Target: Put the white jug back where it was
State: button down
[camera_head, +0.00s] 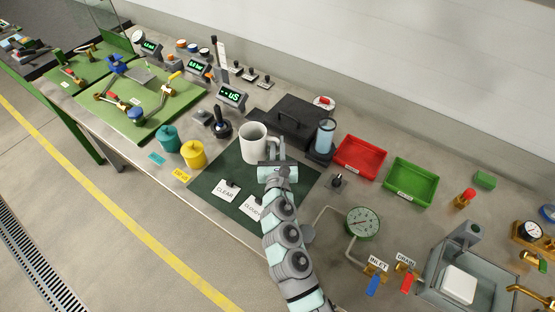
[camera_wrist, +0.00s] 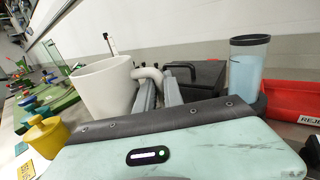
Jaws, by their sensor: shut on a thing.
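The white jug (camera_head: 252,143) appears over the back part of the dark green mat (camera_head: 299,187). In the wrist view the jug (camera_wrist: 103,88) is at the left, with its handle on its right side. My gripper (camera_head: 276,150) is at the jug's right side and shut on the handle. In the wrist view its fingers (camera_wrist: 158,95) are at the handle. The jug's underside is hidden, so I cannot tell whether it rests on the mat or hangs just above. Its inside is not clear.
A clear cylinder of bluish liquid (camera_head: 325,135) and a black case (camera_head: 290,120) stand close behind. Teal (camera_head: 168,139) and yellow (camera_head: 193,153) pots stand left. Red (camera_head: 360,154) and green (camera_head: 411,181) trays lie right. White cards (camera_head: 226,192) lie on the mat's front.

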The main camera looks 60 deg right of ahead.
jog(key=shift+f+b, duration=1.35)
jog(key=shift+f, duration=1.4)
jog(key=shift+f, duration=0.25)
jog(key=c, duration=1.5)
grip_release()
jog(key=shift+o, duration=0.2)
jog(key=shift+a+r, duration=0.15)
jog(key=shift+r, duration=0.05)
jog(key=shift+v, duration=3.6)
